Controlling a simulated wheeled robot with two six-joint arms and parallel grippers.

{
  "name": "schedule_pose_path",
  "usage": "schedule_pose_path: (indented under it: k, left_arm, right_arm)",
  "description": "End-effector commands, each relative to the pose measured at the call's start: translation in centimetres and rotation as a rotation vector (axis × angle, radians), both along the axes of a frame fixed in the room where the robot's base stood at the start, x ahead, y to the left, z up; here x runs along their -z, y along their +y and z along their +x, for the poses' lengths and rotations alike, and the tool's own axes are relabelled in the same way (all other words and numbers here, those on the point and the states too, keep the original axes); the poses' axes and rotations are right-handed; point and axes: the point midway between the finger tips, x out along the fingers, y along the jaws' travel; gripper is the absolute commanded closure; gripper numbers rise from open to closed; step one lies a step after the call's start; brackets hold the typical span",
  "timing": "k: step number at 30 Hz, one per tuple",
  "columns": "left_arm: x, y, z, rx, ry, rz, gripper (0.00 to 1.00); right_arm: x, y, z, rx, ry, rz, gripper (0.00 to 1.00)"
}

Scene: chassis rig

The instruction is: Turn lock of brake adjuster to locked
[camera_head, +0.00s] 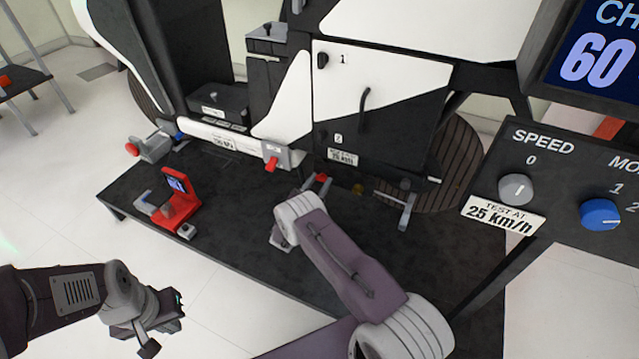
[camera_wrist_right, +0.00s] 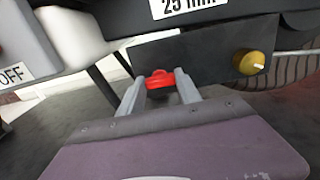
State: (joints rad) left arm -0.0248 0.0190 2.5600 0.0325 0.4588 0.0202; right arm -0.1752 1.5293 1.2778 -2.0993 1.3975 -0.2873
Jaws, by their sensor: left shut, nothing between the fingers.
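A red lock piece (camera_wrist_right: 160,80), which I take to be the brake adjuster's lock, sits on a dark block under the chassis in the right wrist view. It also shows as a small red part (camera_head: 322,177) in the head view, beyond my right arm. My right gripper (camera_wrist_right: 160,84) is open, with one finger on each side of the red piece and small gaps visible; contact is unclear. In the head view that gripper is mostly hidden behind its own wrist. My left gripper (camera_head: 172,308) is shut and empty, off the near left edge of the bench.
A brass knob (camera_wrist_right: 248,62) is right of the red piece. A red-handled switch box (camera_head: 276,158) and a red stand with screen (camera_head: 178,198) are to the left. A console with a speed knob (camera_head: 515,188) stands at right. The near bench top (camera_head: 255,235) is clear.

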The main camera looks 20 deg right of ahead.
Motion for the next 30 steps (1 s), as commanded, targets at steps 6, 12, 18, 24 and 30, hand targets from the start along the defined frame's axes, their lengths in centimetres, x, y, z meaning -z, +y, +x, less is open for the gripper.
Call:
schedule_pose_path:
  k: [6,12,18,24,30]
  left_arm:
    - [0.0,0.0,0.0,0.0,0.0,0.0,1.0]
    - [-0.01,0.0,0.0,0.0,0.0,0.0,1.0]
    - [-0.03,0.0,0.0,0.0,0.0,0.0,1.0]
    - [-0.06,0.0,0.0,0.0,0.0,0.0,1.0]
    - [-0.06,0.0,0.0,0.0,0.0,0.0,1.0]
  right_arm:
    - [0.03,0.02,-0.03,0.0,0.001,-0.001,1.0]
    - [0.06,0.02,-0.03,0.0,0.027,-0.023,1.0]
    - [0.07,0.02,-0.03,0.001,0.11,-0.096,1.0]
    - [0.09,0.01,-0.03,0.001,0.241,-0.214,1.0]
    - [0.1,0.0,-0.04,0.001,0.384,-0.342,1.0]
